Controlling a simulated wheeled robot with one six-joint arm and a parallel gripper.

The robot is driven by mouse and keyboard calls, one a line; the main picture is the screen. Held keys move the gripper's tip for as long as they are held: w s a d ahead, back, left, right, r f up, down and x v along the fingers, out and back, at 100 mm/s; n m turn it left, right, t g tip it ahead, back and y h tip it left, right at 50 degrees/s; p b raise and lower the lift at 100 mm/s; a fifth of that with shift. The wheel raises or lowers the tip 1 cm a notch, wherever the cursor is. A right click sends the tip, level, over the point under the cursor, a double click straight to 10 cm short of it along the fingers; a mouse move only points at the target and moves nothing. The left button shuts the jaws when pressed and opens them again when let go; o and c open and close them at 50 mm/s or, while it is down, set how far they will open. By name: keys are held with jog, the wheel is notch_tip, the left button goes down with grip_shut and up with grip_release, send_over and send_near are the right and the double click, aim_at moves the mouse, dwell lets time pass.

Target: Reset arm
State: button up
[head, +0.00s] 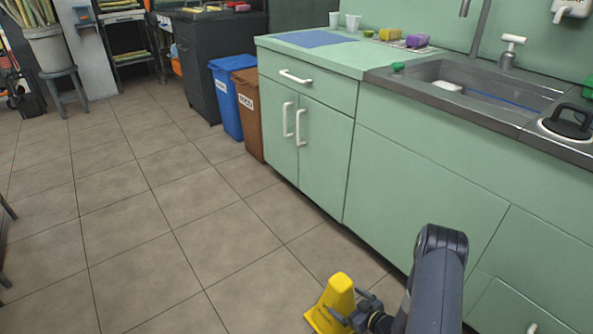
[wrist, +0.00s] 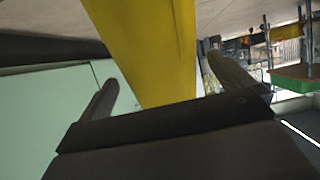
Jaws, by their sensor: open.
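My gripper (head: 357,306) is low over the floor at the bottom of the head view, in front of the green cabinets. A yellow floor sign (head: 339,296) stands right beside it. In the wrist view the sign (wrist: 150,45) fills the middle, between or just beyond the two spread fingers of my gripper (wrist: 168,88). A gap shows between the sign and each finger, so the jaws are open and not clamped on it. My arm hides part of the lower cabinets.
Green cabinets (head: 425,185) with a sink (head: 485,85) run along the right. A blue bin (head: 226,100) and a brown bin (head: 247,115) stand at their far end. A stool (head: 63,92) holds a pot at the back left.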

aim_at(340, 291)
jog(key=w+a, duration=0.1)
jog(key=w+r, duration=0.1)
jog(key=w+a, duration=0.1)
jog(key=shift+w+a+r, duration=0.3)
jog(key=shift+f, duration=0.1)
